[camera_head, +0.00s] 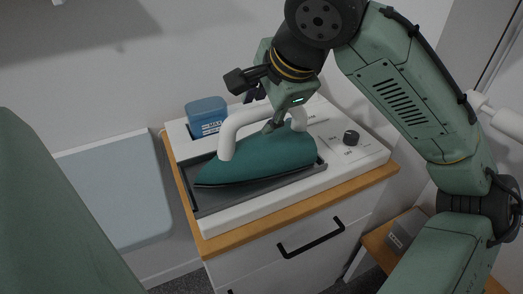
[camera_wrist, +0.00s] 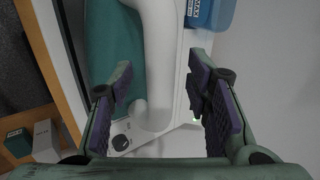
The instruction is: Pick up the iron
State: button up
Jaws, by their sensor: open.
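The iron (camera_head: 262,156) has a teal body and a thick white handle (camera_head: 236,122). It sits in a dark grey tray on a white station on top of a cabinet. My gripper (camera_head: 262,108) is above the iron at its handle in the head view. In the wrist view my gripper (camera_wrist: 160,88) is open, with one finger on each side of the white handle (camera_wrist: 158,60). The handle lies nearer the left finger. I cannot tell whether either finger touches it. Part of the handle and iron is hidden behind my gripper in the head view.
A blue container (camera_head: 207,117) stands behind the iron, close to my gripper; it also shows in the wrist view (camera_wrist: 211,12). A black knob (camera_head: 351,138) is on the station's right. The wall is close behind. A grey box (camera_head: 405,228) sits on a lower wooden surface at right.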

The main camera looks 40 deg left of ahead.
jog(key=shift+x, duration=1.15)
grip_shut()
jog(key=shift+r, duration=0.1)
